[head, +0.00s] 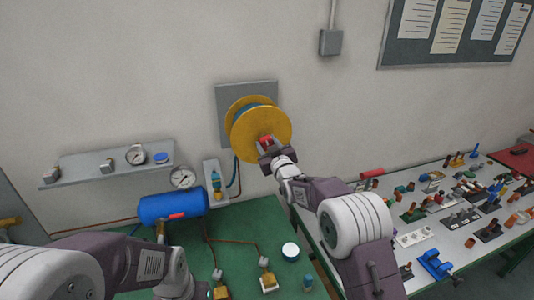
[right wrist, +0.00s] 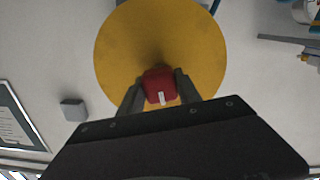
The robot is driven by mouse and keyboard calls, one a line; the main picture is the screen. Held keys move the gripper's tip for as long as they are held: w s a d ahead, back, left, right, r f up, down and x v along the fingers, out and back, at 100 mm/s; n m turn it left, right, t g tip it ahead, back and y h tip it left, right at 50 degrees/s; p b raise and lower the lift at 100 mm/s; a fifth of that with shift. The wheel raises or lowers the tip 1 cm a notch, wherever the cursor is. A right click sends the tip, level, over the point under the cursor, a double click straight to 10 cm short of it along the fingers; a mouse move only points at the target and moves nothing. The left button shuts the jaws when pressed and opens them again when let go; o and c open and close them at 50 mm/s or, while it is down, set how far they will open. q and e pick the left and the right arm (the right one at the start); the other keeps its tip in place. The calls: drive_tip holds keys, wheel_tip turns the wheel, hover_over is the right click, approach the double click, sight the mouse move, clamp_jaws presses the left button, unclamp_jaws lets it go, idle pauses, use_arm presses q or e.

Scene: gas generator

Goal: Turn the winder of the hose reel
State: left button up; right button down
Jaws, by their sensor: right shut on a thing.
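The hose reel (head: 270,120) is a yellow round drum with blue hose wound behind its front disc, mounted on a grey wall plate (head: 230,98). Its yellow disc (right wrist: 150,45) fills the upper middle of the right wrist view. The winder is a red knob (right wrist: 159,86) in front of the disc. My right gripper (right wrist: 160,92) is shut on the red knob, with a finger on each side of it. In the head view my right gripper (head: 268,146) covers the lower part of the disc. My left arm comes in at the lower left; its gripper cannot be made out.
A grey shelf (head: 75,178) with gauges is on the wall at left. At right, a bench (head: 425,262) is crowded with tools and small parts.

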drive_tip(key=n+b, duration=0.6)
drive_tip(key=b, duration=0.1)
drive_tip(key=n+b, duration=0.3)
drive_tip(key=shift+f+b, duration=0.25)
drive_tip(key=shift+b, duration=0.1)
drive_tip(key=n+b, duration=0.2)
drive_tip(key=n, duration=0.1)
drive_tip(key=shift+r+n+b, duration=0.1)
drive_tip(key=shift+n+b, duration=0.2)
drive_tip(key=shift+n, duration=0.1)
drive_tip(key=n+b, duration=0.1)
drive_tip(key=n, duration=0.1)
drive_tip(key=shift+r+n, duration=0.1)
drive_tip(key=shift+n, duration=0.2)
drive_tip(key=n+b, duration=0.1)
drive_tip(key=n, duration=0.3)
drive_tip(key=shift+n, duration=0.3)
drive_tip(key=n, duration=0.5)
drive_tip(key=shift+b, duration=0.3)
drive_tip(key=shift+n, duration=2.4)
drive_tip(key=c, duration=0.8)
unclamp_jaws()
drive_tip(key=shift+c, duration=0.2)
